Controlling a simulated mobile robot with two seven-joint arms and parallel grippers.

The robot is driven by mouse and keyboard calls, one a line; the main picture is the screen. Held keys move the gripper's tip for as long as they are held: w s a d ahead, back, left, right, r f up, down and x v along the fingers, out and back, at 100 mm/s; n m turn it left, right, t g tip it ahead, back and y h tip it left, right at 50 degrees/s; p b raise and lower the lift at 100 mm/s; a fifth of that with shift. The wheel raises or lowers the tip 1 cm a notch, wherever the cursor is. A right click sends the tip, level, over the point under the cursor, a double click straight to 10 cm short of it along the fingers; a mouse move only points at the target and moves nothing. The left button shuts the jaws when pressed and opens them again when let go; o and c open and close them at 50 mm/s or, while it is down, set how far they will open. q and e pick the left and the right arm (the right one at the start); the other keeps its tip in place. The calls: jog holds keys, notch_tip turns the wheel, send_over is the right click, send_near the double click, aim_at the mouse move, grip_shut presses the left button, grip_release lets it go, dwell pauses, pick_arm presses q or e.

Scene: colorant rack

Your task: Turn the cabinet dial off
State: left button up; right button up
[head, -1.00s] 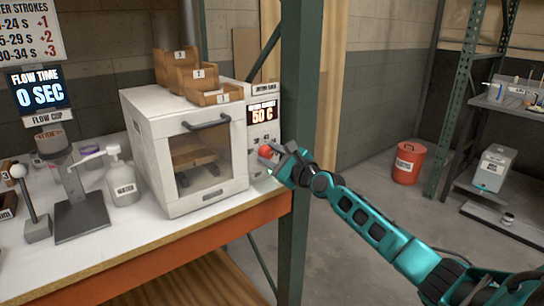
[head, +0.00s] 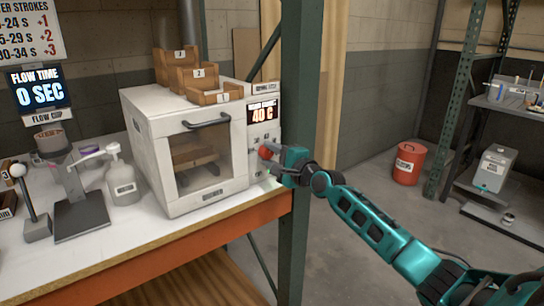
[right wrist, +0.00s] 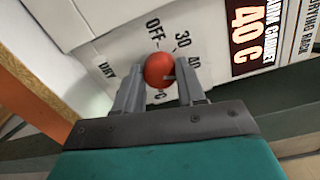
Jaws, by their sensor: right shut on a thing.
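The white cabinet (head: 158,160) with a glass door stands on the bench. Its red round dial (right wrist: 159,69) sits on the side panel, and it also shows in the head view (head: 266,152). Labels OFF, 30 and 40 ring the dial in the right wrist view. My right gripper (right wrist: 160,84) is shut on the dial, with one finger on each side. A small pale mark on the knob points toward the 40 side. The cabinet display (head: 263,113) reads 40 C. My left gripper is not in view.
A green upright post (head: 297,130) stands just right of the cabinet, close behind my right gripper. Wooden trays (head: 192,75) sit on the cabinet. A pump bottle (head: 122,180) and a flow-cup stand (head: 82,215) are at left.

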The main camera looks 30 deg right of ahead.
jog(key=n, duration=0.5)
jog(key=n+p, duration=0.1)
jog(key=n, duration=0.3)
jog(key=shift+n, duration=0.4)
jog(key=shift+n+h+p, duration=0.3)
jog(key=shift+n, duration=0.6)
jog(key=n+p, duration=0.1)
jog(key=n, duration=0.2)
jog(key=shift+f+n+p, duration=0.1)
jog(key=shift+n+p, duration=0.45)
jog(key=shift+n, duration=1.25)
jog(key=o, duration=1.1)
jog(key=shift+c, duration=0.2)
jog(key=s+p, duration=0.1)
jog(key=s, duration=1.2)
jog(key=shift+d, duration=0.4)
